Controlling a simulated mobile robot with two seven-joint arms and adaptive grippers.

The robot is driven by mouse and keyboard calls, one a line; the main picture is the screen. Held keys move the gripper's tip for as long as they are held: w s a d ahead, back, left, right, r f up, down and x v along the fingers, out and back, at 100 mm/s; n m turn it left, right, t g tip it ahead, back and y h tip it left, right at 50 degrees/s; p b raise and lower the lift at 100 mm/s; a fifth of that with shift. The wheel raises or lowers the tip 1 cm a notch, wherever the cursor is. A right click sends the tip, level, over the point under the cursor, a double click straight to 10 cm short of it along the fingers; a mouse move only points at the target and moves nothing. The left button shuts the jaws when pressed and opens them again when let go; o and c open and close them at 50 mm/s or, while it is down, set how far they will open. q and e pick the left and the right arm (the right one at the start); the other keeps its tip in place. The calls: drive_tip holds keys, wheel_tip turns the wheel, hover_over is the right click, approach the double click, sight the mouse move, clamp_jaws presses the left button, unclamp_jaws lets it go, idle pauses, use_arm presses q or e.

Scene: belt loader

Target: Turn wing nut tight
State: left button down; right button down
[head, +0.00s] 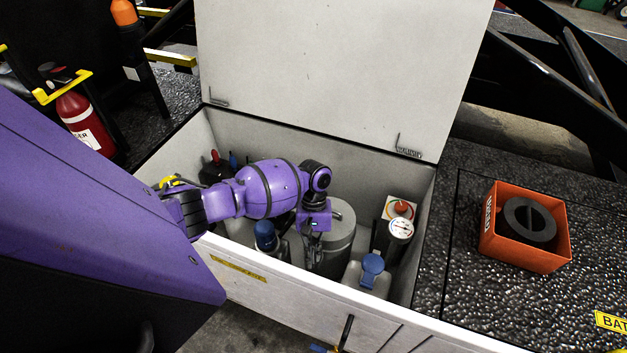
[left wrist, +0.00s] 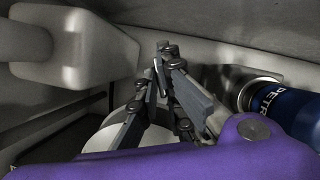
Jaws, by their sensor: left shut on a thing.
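My left arm reaches from the left into an open white box (head: 262,288). My left gripper (head: 314,262) points down inside it, beside a grey cylinder (head: 342,240). In the left wrist view its two dark fingers (left wrist: 163,62) come close together at the tips. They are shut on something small. The wing nut itself cannot be made out in either view; the fingers and my wrist hide that spot. My right gripper is not in view.
A blue-capped container (head: 372,266), a gauge (head: 400,229) and an orange-red knob (head: 401,207) stand right of my gripper. A blue labelled can (left wrist: 280,108) is close on the right in the wrist view. The raised lid (head: 335,75) stands behind. An orange box (head: 500,245) sits outside.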

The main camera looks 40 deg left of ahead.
use_arm(q)
drive_tip(key=c, duration=1.9)
unclamp_jaws()
drive_tip(key=shift+r, duration=0.1)
drive_tip(key=v, duration=1.2)
